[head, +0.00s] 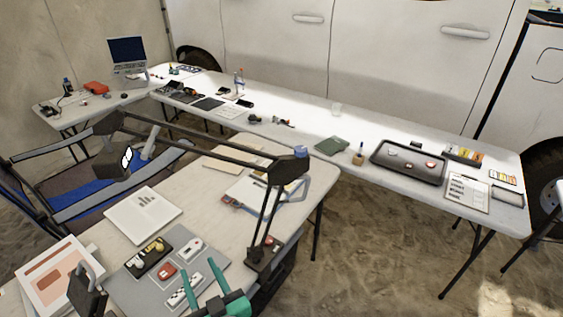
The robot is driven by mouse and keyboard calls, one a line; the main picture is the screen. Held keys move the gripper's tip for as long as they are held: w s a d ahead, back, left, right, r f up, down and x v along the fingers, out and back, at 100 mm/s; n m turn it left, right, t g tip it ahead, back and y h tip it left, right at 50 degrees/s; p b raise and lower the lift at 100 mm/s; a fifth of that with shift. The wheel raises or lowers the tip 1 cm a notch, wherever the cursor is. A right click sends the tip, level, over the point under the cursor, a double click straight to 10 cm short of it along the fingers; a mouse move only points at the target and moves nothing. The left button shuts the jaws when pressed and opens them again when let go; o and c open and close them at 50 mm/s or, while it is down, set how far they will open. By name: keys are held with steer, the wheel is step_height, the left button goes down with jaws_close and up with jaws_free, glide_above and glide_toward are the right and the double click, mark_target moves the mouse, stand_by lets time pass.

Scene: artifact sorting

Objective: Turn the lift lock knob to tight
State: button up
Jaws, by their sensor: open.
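I cannot pick out a lift lock knob for certain. A black jointed lamp (205,142) stands at the right side of the near table (200,222). Its base (263,254) is at the table's edge and its head hangs to the left. A small blue round part (301,152) shows at its right elbow; I cannot tell whether it is a knob or how it is set. My gripper (199,267) has green fingers, is open and empty, and is at the bottom of the view, over or near a grey mat (216,267), left of the lamp base.
On the mat lie a black tray (148,257) and small red and white pieces. Papers (143,215) lie on the near table. A blue folding chair (90,193) stands at left. A long white table (310,113) with a dark tray (408,178) runs behind. Sandy floor lies between the tables.

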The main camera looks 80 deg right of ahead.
steer(key=s+d+r+m+g+h, duration=0.2)
steer(key=s+d+r, duration=0.2)
steer(key=d+r, duration=0.3)
steer(key=m+g+h, duration=0.3)
steer(key=g, duration=0.2)
glide_toward(302, 153)
steer(key=x, duration=0.4)
steer(key=shift+d, duration=0.45)
